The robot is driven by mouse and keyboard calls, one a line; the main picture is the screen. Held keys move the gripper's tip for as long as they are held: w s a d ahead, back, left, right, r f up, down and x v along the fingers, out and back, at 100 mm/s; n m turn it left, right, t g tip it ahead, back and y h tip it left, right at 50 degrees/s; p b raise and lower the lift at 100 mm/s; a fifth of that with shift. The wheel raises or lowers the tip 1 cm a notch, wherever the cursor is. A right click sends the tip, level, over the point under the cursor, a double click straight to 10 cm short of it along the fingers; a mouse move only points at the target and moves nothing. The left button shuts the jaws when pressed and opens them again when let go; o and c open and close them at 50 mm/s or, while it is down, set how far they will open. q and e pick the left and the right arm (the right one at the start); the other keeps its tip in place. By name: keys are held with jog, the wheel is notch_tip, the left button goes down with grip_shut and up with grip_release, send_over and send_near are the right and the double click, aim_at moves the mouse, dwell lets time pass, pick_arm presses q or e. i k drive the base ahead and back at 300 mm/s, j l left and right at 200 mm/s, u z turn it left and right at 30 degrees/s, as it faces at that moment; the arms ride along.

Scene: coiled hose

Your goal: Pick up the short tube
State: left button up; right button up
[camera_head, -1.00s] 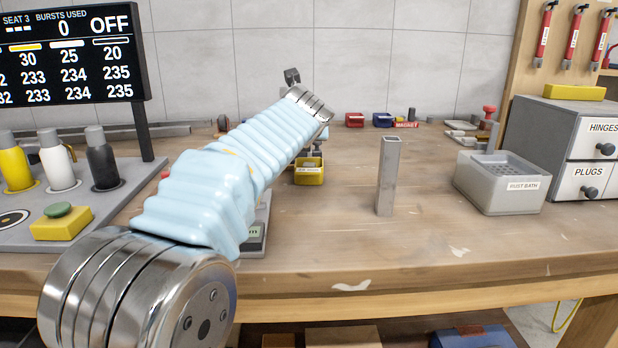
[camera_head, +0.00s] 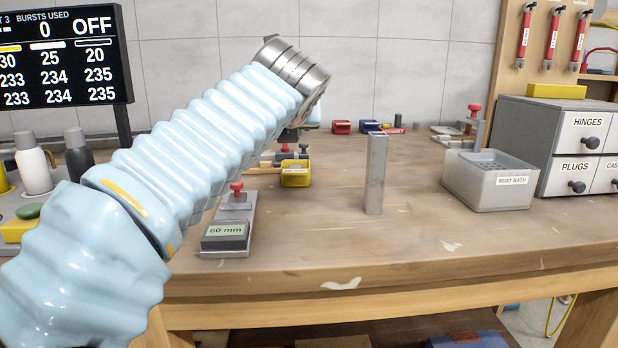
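A square, hollow grey metal tube (camera_head: 376,176) stands upright on the wooden workbench (camera_head: 420,262), right of the middle. It is the only such tube I can make out; nothing touches it. My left arm, in a pale blue ribbed sleeve, comes in from the left and reaches up to a metal-ringed joint left of the tube. The arm hides part of the bench, and I cannot make out my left gripper's fingers. My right arm and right gripper do not show.
A gauge reading 60 mm (camera_head: 226,233) with a red knob lies below my arm. The grey rust bath (camera_head: 470,190) and drawer cabinet (camera_head: 545,125) stand right. Bench around the tube is clear.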

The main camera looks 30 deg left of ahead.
aim_at(377, 141)
jog(key=k+l, duration=0.8)
jog(key=k, duration=0.05)
